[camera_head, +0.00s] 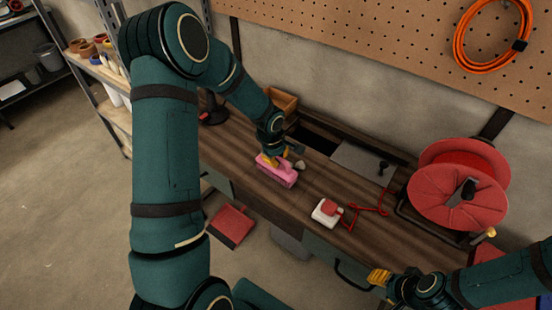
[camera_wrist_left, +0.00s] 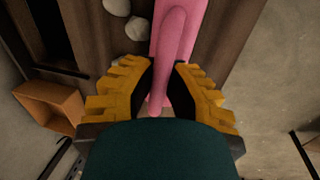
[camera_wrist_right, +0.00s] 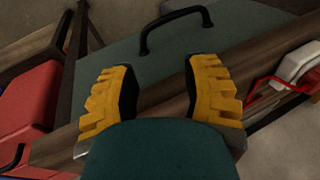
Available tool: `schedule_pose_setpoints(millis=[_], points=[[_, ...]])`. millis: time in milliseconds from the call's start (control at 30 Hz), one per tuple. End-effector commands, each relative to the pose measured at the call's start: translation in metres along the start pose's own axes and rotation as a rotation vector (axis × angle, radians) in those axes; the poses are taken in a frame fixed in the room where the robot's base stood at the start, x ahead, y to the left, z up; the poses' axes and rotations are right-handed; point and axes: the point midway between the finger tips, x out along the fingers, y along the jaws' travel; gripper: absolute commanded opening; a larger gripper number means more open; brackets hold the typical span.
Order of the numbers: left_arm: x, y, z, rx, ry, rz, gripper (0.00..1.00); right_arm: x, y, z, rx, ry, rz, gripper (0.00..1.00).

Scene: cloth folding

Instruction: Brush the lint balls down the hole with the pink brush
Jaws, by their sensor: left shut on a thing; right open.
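The pink brush (camera_head: 277,173) lies on the wooden workbench, near its front edge. My left gripper (camera_head: 270,158) is shut on its handle, which also shows between the yellow fingers in the left wrist view (camera_wrist_left: 172,45). Pale lint balls (camera_head: 299,165) sit beside the brush on the side toward the hole; the left wrist view shows them close to the brush (camera_wrist_left: 137,28). The dark rectangular hole (camera_head: 316,138) is in the bench top behind them, partly hidden by my arm. My right gripper (camera_head: 380,278) is open and empty by the bench's front edge, over a drawer handle in its wrist view (camera_wrist_right: 160,85).
A grey plate (camera_head: 358,163) with a black knob lies right of the hole. A wooden box (camera_head: 284,101) stands behind my left gripper. A white-and-red device (camera_head: 327,211) with a red cord and a red reel (camera_head: 458,186) occupy the bench's right side.

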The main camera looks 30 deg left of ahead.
Motion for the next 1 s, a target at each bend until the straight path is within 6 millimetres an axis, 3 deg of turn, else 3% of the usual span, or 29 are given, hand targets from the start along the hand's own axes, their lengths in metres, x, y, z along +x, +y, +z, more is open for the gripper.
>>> schedule_pose_setpoints(millis=[1000], points=[[0.014,0.064,0.0,0.0,0.0,0.001,0.0,0.006,0.003,0.001,0.0,0.0,0.0,0.47]])
